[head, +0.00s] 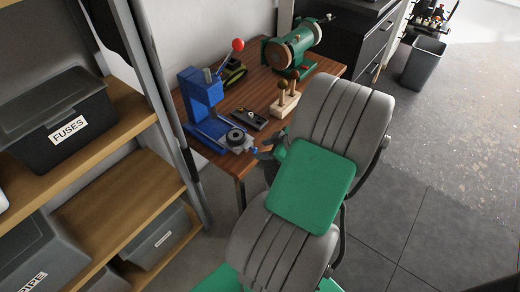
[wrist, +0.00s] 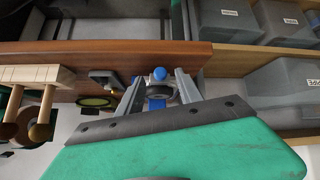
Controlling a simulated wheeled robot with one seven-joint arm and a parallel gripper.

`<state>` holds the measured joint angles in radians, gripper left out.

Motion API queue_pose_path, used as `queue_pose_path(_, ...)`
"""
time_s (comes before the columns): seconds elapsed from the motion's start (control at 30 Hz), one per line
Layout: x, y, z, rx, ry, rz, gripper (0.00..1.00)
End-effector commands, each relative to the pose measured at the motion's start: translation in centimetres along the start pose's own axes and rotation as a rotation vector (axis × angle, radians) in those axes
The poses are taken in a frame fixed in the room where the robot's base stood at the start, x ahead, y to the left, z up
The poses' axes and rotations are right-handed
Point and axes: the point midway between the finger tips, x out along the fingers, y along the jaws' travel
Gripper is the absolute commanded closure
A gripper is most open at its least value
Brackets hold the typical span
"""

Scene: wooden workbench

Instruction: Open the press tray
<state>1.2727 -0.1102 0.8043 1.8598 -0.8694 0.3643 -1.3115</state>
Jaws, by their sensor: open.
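The blue press (head: 203,98) stands on the wooden bench, with a red ball on its lever. Its grey tray (head: 243,145), with a dark round piece (head: 236,135) on it, lies at the front of the press near the bench edge. My gripper (head: 258,152) is at the front of the tray, partly hidden by my arm. In the wrist view my gripper (wrist: 160,78) is open, its two grey fingers either side of a blue knob (wrist: 160,73) and the dark round piece (wrist: 158,91). I cannot tell whether the fingers touch anything.
A wooden stand with pegs (head: 285,103), a small dark tray (head: 248,118) and a green machine (head: 293,47) share the bench (head: 222,160). Shelves with grey bins (head: 155,236) stand at left.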

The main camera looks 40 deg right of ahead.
Motion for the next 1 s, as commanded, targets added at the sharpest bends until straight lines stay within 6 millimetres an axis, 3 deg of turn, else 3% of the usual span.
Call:
queue_pose_path(0.1,-2.7,0.2,0.0,0.000,-0.001,0.007,0.57)
queue_pose_path(0.27,-4.9,0.1,0.0,-0.001,0.000,0.003,0.57)
queue_pose_path(0.73,-5.2,0.0,0.0,0.024,0.001,0.000,0.57)
queue_pose_path(0.87,-5.2,-0.6,0.2,0.231,-0.010,-0.023,0.57)
queue_pose_path(1.0,-5.2,-2.7,3.8,0.629,-0.142,-0.058,0.57)
